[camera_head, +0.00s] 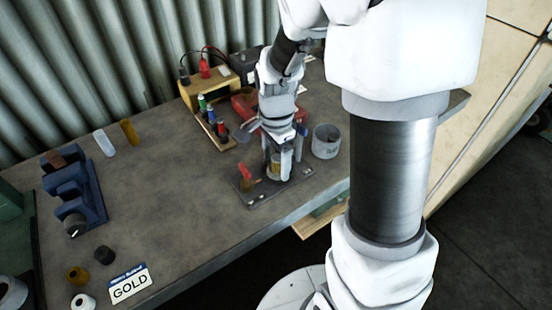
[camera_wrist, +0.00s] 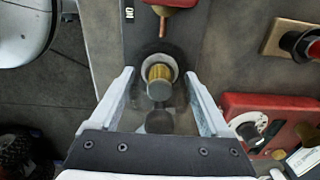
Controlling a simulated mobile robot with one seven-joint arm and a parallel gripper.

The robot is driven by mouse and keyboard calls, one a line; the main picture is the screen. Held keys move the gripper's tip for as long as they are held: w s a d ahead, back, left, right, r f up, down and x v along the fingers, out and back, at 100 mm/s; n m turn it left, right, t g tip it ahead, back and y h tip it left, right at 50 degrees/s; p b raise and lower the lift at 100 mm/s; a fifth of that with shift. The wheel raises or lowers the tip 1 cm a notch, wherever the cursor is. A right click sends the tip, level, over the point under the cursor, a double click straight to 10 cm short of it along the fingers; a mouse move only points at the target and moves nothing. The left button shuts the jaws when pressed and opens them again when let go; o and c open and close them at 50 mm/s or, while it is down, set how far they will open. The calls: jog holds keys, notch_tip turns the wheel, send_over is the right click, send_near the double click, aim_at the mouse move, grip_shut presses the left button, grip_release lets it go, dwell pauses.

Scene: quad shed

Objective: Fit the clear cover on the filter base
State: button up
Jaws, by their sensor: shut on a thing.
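The filter base (camera_head: 264,192) is a dark plate near the front edge of the bench, with a red-handled valve (camera_head: 246,172) at its left end. A yellow filter element (camera_wrist: 159,72) stands on it in a pale ring. My gripper (camera_head: 284,162) points down over the base. In the wrist view my gripper (camera_wrist: 160,80) has a finger on each side of the clear cover (camera_wrist: 160,108), shut on it. The cover is faint and see-through, in line with the yellow element. I cannot tell whether its rim touches the base.
A grey cup (camera_head: 326,141) stands right of my gripper. A red box (camera_wrist: 268,122) and a rack with coloured handles (camera_head: 212,125) are behind it. A blue holder (camera_head: 75,190), small fittings and a GOLD card (camera_head: 130,286) lie left. The bench middle is clear.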

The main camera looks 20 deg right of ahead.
dwell(0.4)
jog(key=o, duration=1.2)
jog(key=shift+r+p, duration=3)
jog(key=shift+r, duration=0.5)
jog(key=shift+r, duration=0.3)
jog(key=s+r+n+t, duration=0.2)
jog(key=s+r+n, duration=0.2)
jog(key=r+n, duration=0.1)
jog(key=s+r+n+t, duration=0.1)
jog(key=s+r+n, duration=0.3)
jog(key=s+r, duration=0.1)
jog(key=s+r+n+t, duration=0.2)
jog(key=s+r+n, duration=0.3)
jog(key=r, duration=0.2)
jog(key=shift+d+n+t, duration=0.2)
jog(key=shift+n+t, duration=0.1)
